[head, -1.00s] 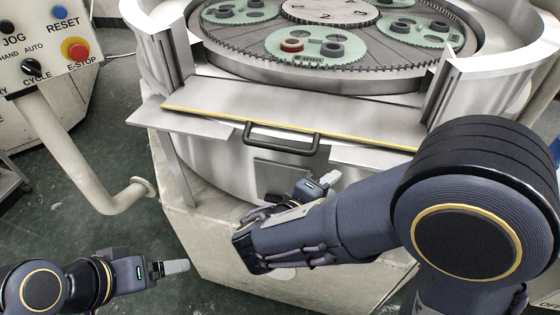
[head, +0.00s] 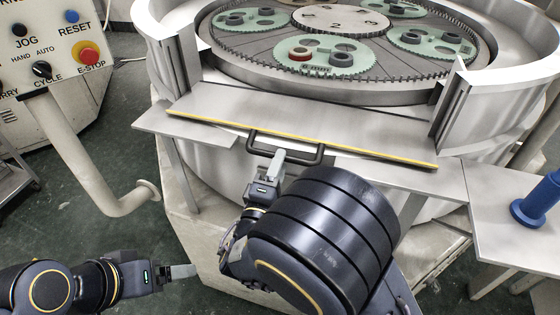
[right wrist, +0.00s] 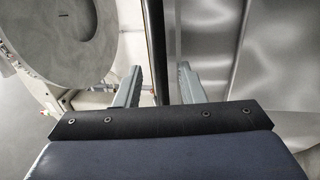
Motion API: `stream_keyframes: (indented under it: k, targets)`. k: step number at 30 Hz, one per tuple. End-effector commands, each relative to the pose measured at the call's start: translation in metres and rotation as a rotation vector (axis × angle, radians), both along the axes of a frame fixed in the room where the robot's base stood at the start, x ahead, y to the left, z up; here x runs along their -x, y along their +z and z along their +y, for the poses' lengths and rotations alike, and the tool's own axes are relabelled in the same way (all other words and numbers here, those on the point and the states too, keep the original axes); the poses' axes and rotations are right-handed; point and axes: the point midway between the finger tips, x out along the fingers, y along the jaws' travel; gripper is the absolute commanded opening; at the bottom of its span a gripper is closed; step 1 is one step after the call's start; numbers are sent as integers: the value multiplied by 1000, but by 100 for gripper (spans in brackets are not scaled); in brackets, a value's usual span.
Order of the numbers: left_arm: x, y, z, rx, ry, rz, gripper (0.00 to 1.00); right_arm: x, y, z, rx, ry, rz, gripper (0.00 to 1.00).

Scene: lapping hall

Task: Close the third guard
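The guard (head: 300,122) at the front of the round machine is a grey metal flap with a yellow edge strip. It lies folded down and outward, leaving a gap in the ring wall. Its black bar handle (head: 318,155) is on its front side. My right gripper (head: 278,160) is at the handle's left part. In the right wrist view its two fingers (right wrist: 158,87) are apart, with a dark bar (right wrist: 154,45) between them, not gripped. My left gripper (head: 182,271) is low at the left, away from the guard; its finger gap is hidden.
The toothed lapping table (head: 345,92) holds green carriers (head: 318,48) with rings. Upright ring walls (head: 165,45) stand on both sides of the gap. A control panel (head: 50,45) on a bent post is at the left. A side table (head: 500,200) with a blue object (head: 535,203) is at the right.

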Motion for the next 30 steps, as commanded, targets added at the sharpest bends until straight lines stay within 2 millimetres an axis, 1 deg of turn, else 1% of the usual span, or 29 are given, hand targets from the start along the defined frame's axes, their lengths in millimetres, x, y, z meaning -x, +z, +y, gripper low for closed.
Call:
stream_keyframes:
  k: [3, 10, 11, 18, 19, 26, 30]
  targets:
    - [0, 2, 0, 0, 0, 0, 84, -6, 1, -2, 2, -1, 0, 36]
    - [0, 1, 0, 0, 0, 0, 84, -6, 1, -3, 1, 0, 0, 36]
    - [0, 1, 0, 0, 0, 0, 84, -6, 1, -3, 1, -1, 0, 33]
    - [0, 1, 0, 0, 0, 0, 84, -6, 1, -2, 1, -1, 0, 2]
    - [0, 1, 0, 0, 0, 0, 84, -6, 1, -2, 1, -1, 0, 0]
    - [0, 2, 0, 0, 0, 0, 84, -6, 1, -2, 0, -1, 1, 0]
    - [0, 5, 0, 0, 0, 0, 84, -6, 5, 0, -5, -1, 10, 0]
